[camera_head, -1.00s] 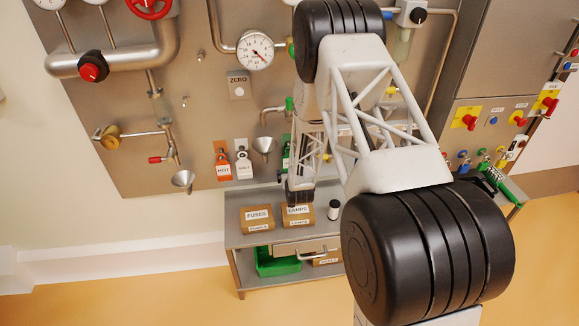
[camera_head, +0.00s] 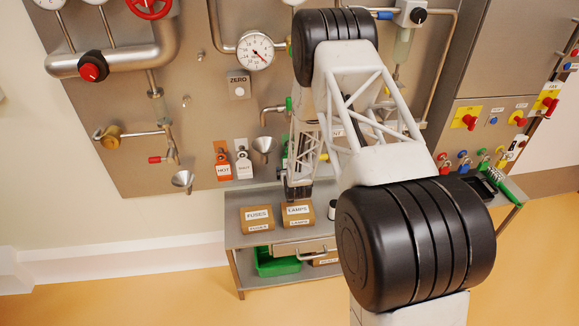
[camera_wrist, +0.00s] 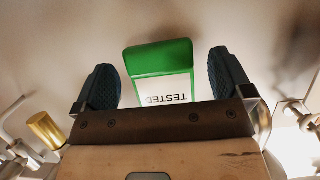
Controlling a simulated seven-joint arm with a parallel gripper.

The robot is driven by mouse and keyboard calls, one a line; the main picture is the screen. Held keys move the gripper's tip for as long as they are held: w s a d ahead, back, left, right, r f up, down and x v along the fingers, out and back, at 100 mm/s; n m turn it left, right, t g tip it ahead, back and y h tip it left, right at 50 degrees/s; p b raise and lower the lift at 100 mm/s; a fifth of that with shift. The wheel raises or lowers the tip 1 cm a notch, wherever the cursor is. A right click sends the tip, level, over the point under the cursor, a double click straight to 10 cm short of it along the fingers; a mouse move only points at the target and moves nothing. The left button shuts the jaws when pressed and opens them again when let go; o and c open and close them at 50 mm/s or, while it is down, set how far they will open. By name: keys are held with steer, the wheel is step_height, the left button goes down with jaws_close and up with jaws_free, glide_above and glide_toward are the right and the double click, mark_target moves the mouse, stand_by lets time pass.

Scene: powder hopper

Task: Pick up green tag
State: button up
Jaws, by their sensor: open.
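The green tag (camera_wrist: 158,58) is in the upper middle of the wrist view, with a white label reading TESTED, upside down there. My gripper (camera_wrist: 165,80) is open, with one dark finger on each side of the tag and a gap showing on both sides. The tag's lower part is hidden behind the gripper body. In the head view a thin green strip (camera_head: 285,163), seemingly this tag, shows beside my arm, which hides most of it. My gripper (camera_head: 298,190) hangs there just above the shelf's back edge, its fingers unclear.
An orange HOT tag (camera_head: 222,163) and a white WAIT tag (camera_head: 244,164) hang left of the gripper. A small funnel (camera_head: 264,145) is close by. Boxes marked FUSES (camera_head: 257,226) and LAMPS (camera_head: 298,222) stand on the shelf table (camera_head: 235,238) below.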

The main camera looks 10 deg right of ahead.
steer(key=shift+x, duration=0.95)
steer(key=shift+c, duration=0.5)
steer(key=c, duration=0.9)
steer(key=shift+r, duration=0.15)
steer(key=shift+r, duration=0.45)
steer(key=shift+s+r, duration=0.15)
steer(key=s, duration=1.7)
steer(key=shift+s, duration=0.4)
